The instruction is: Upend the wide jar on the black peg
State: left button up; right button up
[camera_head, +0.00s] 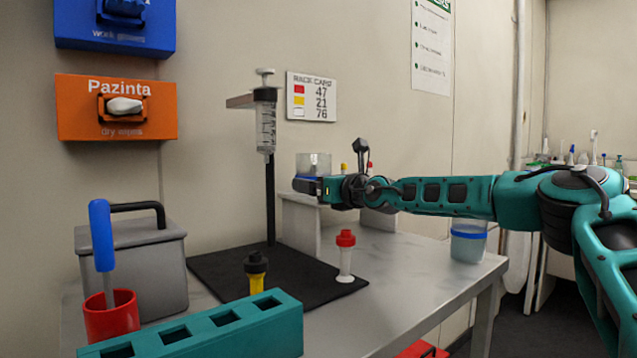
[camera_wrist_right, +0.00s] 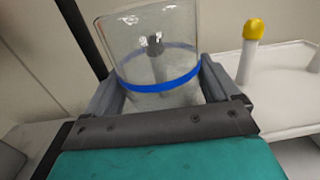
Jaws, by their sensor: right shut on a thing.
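The wide jar (camera_head: 314,163) is clear glass with a blue band. My right gripper (camera_head: 318,187) is shut on it around the band, above the white shelf at the back of the table. Most of the visible glass stands above the band; I cannot tell which end is open. In the right wrist view the jar (camera_wrist_right: 183,50) sits between both fingers (camera_wrist_right: 158,98). A grey peg-like thing with a dark top (camera_wrist_right: 155,45) shows through the glass; I cannot tell if it is the black peg or whether it is inside or behind. My left gripper is out of view.
A black stand holds a syringe (camera_head: 265,125) left of the jar. Red-capped (camera_head: 345,255) and black-capped (camera_head: 256,272) tubes stand on the black mat (camera_head: 215,265). A yellow-capped tube (camera_wrist_right: 250,45) stands on the shelf.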

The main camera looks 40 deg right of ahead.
jog(key=shift+f, duration=0.4)
jog(key=o, duration=1)
jog(key=shift+c, duration=0.2)
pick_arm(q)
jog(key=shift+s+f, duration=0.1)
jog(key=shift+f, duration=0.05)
pick_arm(e)
jog(key=shift+o, duration=0.3)
jog(key=shift+f, duration=0.1)
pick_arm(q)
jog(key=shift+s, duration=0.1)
pick_arm(e)
jog(key=shift+s+a+f, duration=0.1)
jog(key=shift+s, duration=0.5)
pick_arm(q)
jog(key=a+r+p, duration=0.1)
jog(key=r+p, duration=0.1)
jog(key=p, duration=0.2)
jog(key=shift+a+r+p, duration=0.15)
jog(key=shift+p, duration=0.15)
pick_arm(e)
jog(key=s+r, duration=0.1)
jog(key=s, duration=1)
jog(key=shift+s+d, duration=0.35)
jog(key=shift+d, duration=0.05)
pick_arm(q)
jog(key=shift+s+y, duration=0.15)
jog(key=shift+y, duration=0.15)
